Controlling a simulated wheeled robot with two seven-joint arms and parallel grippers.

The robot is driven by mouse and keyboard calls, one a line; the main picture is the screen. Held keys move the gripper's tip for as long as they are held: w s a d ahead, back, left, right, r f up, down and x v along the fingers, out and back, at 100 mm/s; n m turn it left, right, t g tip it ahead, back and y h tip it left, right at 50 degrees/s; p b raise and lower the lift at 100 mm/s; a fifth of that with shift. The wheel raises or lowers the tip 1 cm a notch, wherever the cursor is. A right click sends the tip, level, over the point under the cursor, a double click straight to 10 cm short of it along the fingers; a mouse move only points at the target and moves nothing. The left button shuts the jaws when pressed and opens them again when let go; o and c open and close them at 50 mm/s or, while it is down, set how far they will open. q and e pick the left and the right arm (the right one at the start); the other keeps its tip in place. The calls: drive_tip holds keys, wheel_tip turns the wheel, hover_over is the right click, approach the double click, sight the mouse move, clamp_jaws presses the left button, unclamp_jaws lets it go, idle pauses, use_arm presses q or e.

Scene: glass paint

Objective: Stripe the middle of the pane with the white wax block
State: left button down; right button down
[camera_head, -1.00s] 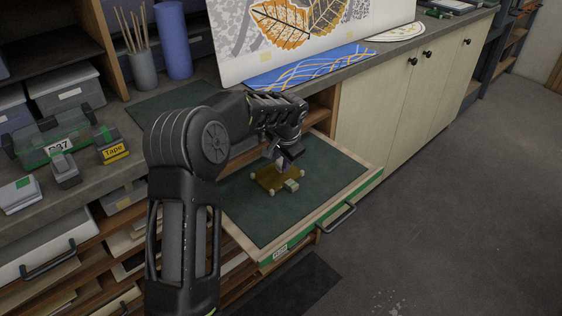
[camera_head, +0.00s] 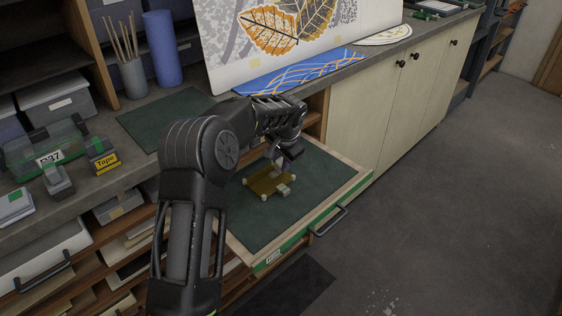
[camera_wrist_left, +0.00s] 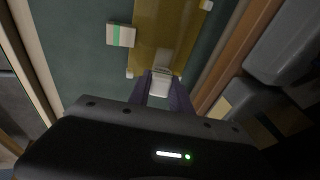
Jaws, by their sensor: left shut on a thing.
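The amber pane (camera_head: 264,181) lies flat on the green mat of a pulled-out drawer, with small pale pieces at its corners. It also shows in the wrist view (camera_wrist_left: 170,30). My left gripper (camera_head: 282,162) is over the pane's far edge. In the wrist view the left gripper (camera_wrist_left: 160,90) is shut on the white wax block (camera_wrist_left: 159,86), which is at the pane's near end there; I cannot tell whether it touches the glass. A pale block with a green band (camera_wrist_left: 121,35) lies beside the pane, also seen in the head view (camera_head: 283,189). My right gripper is not in view.
The drawer (camera_head: 311,237) has a raised wooden rim and a front handle (camera_head: 328,221). The counter above holds a dark mat (camera_head: 165,118), a leaf picture (camera_head: 225,65), and a tape box (camera_head: 103,158). Grey containers (camera_wrist_left: 288,55) are close in the wrist view.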

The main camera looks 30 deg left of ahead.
use_arm(q)
drive_tip(key=shift+s+a+f+b, duration=0.15)
drive_tip(key=shift+s+b, duration=0.15)
drive_tip(key=shift+s, duration=0.2)
drive_tip(key=shift+s+a+r+b, duration=0.15)
drive_tip(key=shift+s+b, duration=0.15)
drive_tip(key=shift+s, duration=0.15)
drive_tip(key=shift+s+a, duration=0.2)
drive_tip(key=shift+s, duration=0.45)
drive_tip(key=shift+s, duration=0.1)
drive_tip(key=shift+s+a+f+b, duration=0.1)
drive_tip(key=shift+s+a+b, duration=0.05)
drive_tip(key=shift+s+b, duration=0.25)
drive_tip(key=shift+s+a+f+b, duration=0.15)
drive_tip(key=shift+s+b, duration=0.15)
drive_tip(key=shift+s, duration=0.15)
drive_tip(key=shift+s+a+r, duration=0.15)
drive_tip(key=shift+s+r, duration=0.05)
drive_tip(key=shift+s, duration=0.5)
drive_tip(key=shift+s+a+b, duration=0.25)
drive_tip(key=shift+s+b, duration=0.05)
drive_tip(key=shift+s, duration=0.5)
drive_tip(key=shift+s+a+b, duration=0.25)
drive_tip(key=shift+s+b, duration=0.05)
drive_tip(key=shift+s, duration=0.45)
